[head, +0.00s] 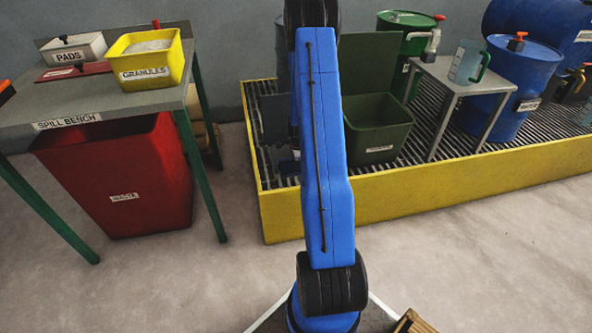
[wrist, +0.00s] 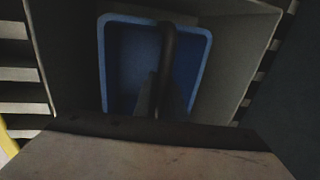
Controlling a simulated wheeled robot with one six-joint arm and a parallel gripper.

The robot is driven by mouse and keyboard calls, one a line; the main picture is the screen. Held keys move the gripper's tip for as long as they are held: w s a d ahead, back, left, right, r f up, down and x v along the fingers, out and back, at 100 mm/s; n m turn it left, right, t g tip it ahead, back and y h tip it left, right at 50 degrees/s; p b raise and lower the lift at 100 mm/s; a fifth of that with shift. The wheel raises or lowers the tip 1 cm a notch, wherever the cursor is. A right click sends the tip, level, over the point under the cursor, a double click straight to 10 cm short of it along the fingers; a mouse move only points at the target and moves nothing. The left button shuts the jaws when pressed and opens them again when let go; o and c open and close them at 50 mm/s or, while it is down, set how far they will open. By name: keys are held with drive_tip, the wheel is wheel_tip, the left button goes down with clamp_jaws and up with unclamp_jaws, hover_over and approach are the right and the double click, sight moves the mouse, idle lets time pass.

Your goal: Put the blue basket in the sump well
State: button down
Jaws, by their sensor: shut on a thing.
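The blue basket (wrist: 120,62) shows in the wrist view, with a blue rim and a dark handle bar (wrist: 168,45) running across its middle. My gripper (wrist: 157,100) is shut on the handle; its fingers are dark and partly hidden by the wrist housing. Grey walls (wrist: 240,62), which look like the sump well, surround the basket's outline with a gap at the right. I cannot tell how deep the basket sits between them or whether it touches the bottom. In the head view my blue arm hides the basket, the gripper and most of the well area.
A yellow-edged grated deck (head: 430,190) carries a dark green open bin (head: 378,138), a small grey table (head: 465,80) with a jug (head: 466,62), and drums (head: 515,85). The spill bench (head: 100,105) and red waste bin (head: 125,190) stand left. Floor between is clear.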

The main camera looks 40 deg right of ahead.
drive_tip(key=shift+f, duration=1.2)
drive_tip(key=c, duration=1.8)
unclamp_jaws()
drive_tip(key=shift+f, duration=0.1)
